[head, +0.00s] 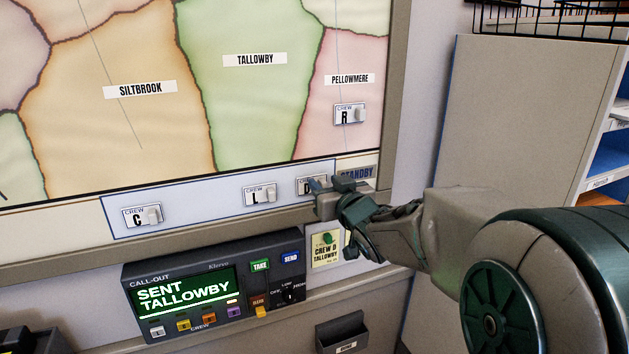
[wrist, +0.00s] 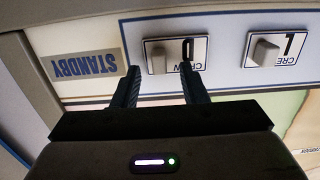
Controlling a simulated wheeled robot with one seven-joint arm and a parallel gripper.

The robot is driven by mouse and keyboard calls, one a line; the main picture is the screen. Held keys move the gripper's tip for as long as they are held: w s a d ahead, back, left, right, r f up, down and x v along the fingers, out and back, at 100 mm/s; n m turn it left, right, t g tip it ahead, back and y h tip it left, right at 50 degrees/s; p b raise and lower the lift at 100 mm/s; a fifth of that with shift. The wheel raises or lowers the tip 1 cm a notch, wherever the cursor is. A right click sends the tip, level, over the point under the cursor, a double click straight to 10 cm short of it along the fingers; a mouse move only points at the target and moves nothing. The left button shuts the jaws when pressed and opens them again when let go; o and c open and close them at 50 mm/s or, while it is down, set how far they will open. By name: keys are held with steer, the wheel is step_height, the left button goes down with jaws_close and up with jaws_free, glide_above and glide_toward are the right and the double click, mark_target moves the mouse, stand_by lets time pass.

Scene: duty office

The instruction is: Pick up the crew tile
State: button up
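The crew D tile (head: 305,187) is a white tile with a grey knob on the standby strip at the foot of the wall map. My gripper partly hides it in the head view. In the wrist view the D tile (wrist: 172,68) appears upside down, its knob between the two fingers. My gripper (wrist: 160,75) is open, one finger on each side of the knob, with nothing visibly clamped. In the head view my gripper (head: 325,186) is at the tile's right side; contact cannot be told.
Crew L (head: 260,194) and crew C (head: 142,216) tiles sit on the same strip. Crew R (head: 349,115) is on Pellowmere. Below, the call-out box (head: 215,285) reads "SENT TALLOWBY", beside a "CREW D TALLOWBY" note (head: 326,248). The Tallowby area (head: 255,110) is bare.

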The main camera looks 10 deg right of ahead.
steer(key=shift+w, duration=0.2)
jaws_close()
steer(key=shift+r, duration=0.1)
